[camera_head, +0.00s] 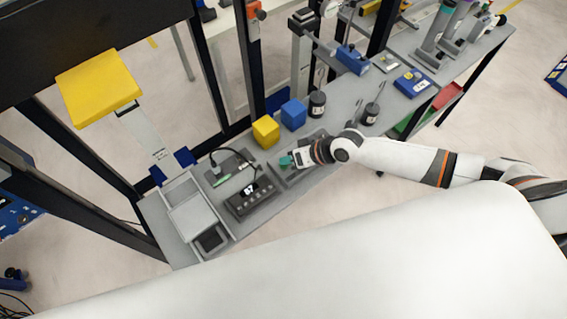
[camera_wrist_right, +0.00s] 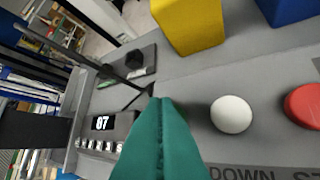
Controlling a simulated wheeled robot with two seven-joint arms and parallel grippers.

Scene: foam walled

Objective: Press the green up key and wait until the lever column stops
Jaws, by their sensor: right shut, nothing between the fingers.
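My right gripper (camera_head: 292,160) is shut and empty, its teal fingertips pointing down at a grey key panel (camera_head: 318,136). In the right wrist view the shut fingertips (camera_wrist_right: 160,105) cover the panel's left part. A white key (camera_wrist_right: 231,114) above the word DOWN and a red key (camera_wrist_right: 303,106) lie to their right. The green up key is mostly or wholly hidden behind the fingertips; I cannot tell whether they touch it. I cannot tell for sure which post is the lever column. My left gripper is out of view.
A yellow cube (camera_head: 265,131) and a blue cube (camera_head: 293,114) stand behind the panel. A grey tray (camera_head: 197,212) is at the left end.

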